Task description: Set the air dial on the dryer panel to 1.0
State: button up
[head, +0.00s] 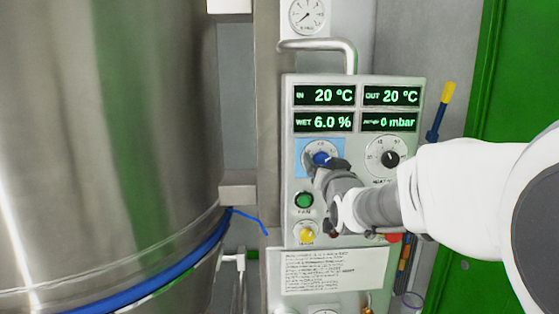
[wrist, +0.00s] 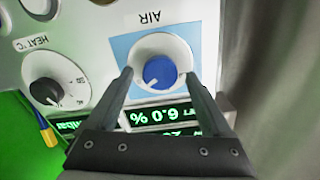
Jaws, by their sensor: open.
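The dryer panel (head: 354,82) is a pale upright board. Its air dial has a blue knob (head: 321,158) on a white scale plate with a light-blue backing. In the wrist view, which shows the panel upside down, the blue knob (wrist: 160,72) sits under the word AIR. A white pointer mark shows at the knob's lower left there; the scale numbers are too small to read. My gripper (wrist: 159,76) is open, with one finger on each side of the dial. I cannot tell whether the fingers touch it. In the head view my gripper (head: 318,170) partly covers the dial.
The black heat dial (head: 390,158) is right of the air dial. Displays (head: 324,122) above read 20 °C, 20 °C, 6.0 % and 0 mbar. A green button (head: 304,200) and a yellow one (head: 306,232) are below. A large steel vessel (head: 110,130) stands left.

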jog(key=shift+w, duration=0.4)
grip_shut()
